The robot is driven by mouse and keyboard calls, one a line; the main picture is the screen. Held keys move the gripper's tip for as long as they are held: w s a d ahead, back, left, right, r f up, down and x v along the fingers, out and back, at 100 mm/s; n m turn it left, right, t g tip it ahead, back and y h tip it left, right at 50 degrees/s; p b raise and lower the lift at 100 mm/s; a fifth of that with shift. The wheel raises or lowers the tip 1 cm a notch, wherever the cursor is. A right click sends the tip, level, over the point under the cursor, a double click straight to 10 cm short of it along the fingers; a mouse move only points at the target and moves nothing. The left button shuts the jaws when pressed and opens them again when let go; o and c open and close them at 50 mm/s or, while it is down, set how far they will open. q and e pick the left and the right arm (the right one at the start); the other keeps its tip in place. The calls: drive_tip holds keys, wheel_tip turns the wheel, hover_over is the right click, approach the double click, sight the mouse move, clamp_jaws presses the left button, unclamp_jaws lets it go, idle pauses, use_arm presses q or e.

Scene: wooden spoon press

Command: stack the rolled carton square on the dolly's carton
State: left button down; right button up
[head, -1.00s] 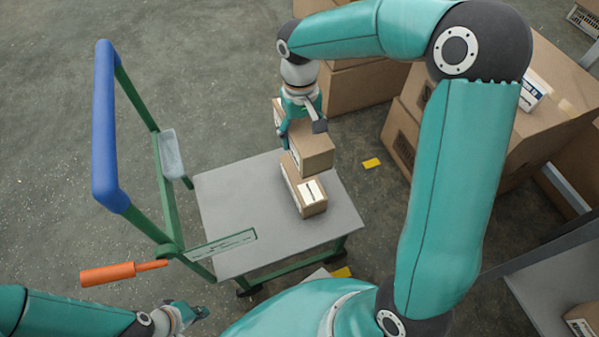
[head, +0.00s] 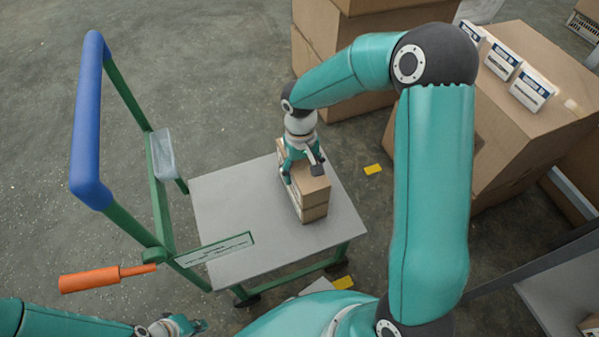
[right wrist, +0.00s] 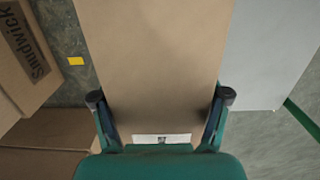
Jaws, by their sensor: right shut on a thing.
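The held brown carton (head: 314,189) is directly over the dolly's carton (head: 314,214), with their near ends nearly lined up. The two look to be touching, and no gap shows between them. My right gripper (head: 303,171) is shut on the upper carton from above. In the right wrist view its fingers (right wrist: 160,98) press both sides of that carton (right wrist: 155,55), which hides the lower one. The dolly (head: 225,205) has a grey top and green frame. My left gripper (head: 188,326) is empty at the bottom left edge, its jaws too small to judge.
The dolly's blue handle (head: 88,120) rises at the left, with an orange grip (head: 90,282) below it. Large cartons (head: 360,70) stand behind, and another big carton (head: 540,95) bears small labelled boxes at right. The dolly top is clear left of the stack.

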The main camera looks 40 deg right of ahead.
drive_tip(key=o, duration=1.4)
drive_tip(key=shift+r, duration=0.1)
drive_tip(key=r+p, duration=0.1)
drive_tip(key=r, duration=0.3)
drive_tip(key=r+p, duration=0.1)
drive_tip(key=r, duration=0.3)
drive_tip(key=w+r+p, duration=0.1)
drive_tip(key=r, duration=0.3)
drive_tip(key=shift+w+d+p, duration=0.1)
drive_tip(key=shift+p, duration=0.2)
drive_tip(key=shift+f, duration=0.1)
